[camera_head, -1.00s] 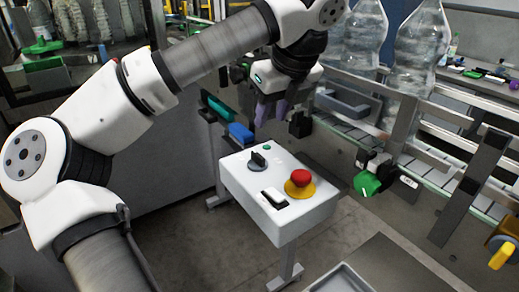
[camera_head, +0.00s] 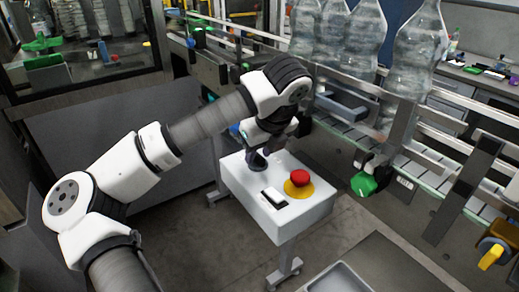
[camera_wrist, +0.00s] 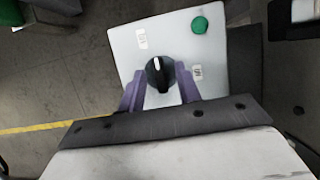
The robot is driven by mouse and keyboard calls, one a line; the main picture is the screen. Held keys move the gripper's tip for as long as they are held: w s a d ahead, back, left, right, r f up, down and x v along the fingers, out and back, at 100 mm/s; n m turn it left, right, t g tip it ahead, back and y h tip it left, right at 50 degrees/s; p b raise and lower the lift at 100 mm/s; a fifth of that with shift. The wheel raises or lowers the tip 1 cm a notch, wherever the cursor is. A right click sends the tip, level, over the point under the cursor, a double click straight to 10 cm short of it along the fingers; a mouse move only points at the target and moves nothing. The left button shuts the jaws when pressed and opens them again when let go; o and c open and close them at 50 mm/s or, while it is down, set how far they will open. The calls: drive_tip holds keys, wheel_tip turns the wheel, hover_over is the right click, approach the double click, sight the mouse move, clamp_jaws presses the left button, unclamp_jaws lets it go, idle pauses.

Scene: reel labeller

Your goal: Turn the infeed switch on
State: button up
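The control box (camera_head: 240,183) is white. A black rotary knob (camera_wrist: 160,72) with a white pointer line shows on it in the wrist view; I take it as the infeed switch. The pointer is almost straight up in that picture. One small label (camera_wrist: 141,38) is up and left of the knob, another (camera_wrist: 197,71) is to its right; I cannot read them. My gripper (camera_wrist: 160,86) points down at the knob, its purple fingers open, one on each side with small gaps. In the head view my gripper (camera_head: 257,160) hides the knob.
On the same box are a red mushroom button (camera_head: 299,177) on a yellow base, a black-and-white rocker switch (camera_head: 273,198) and a green button (camera_wrist: 199,25). A conveyor with clear bottles (camera_head: 413,60) runs behind. A grey tray (camera_head: 340,278) stands at the front.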

clamp_jaws()
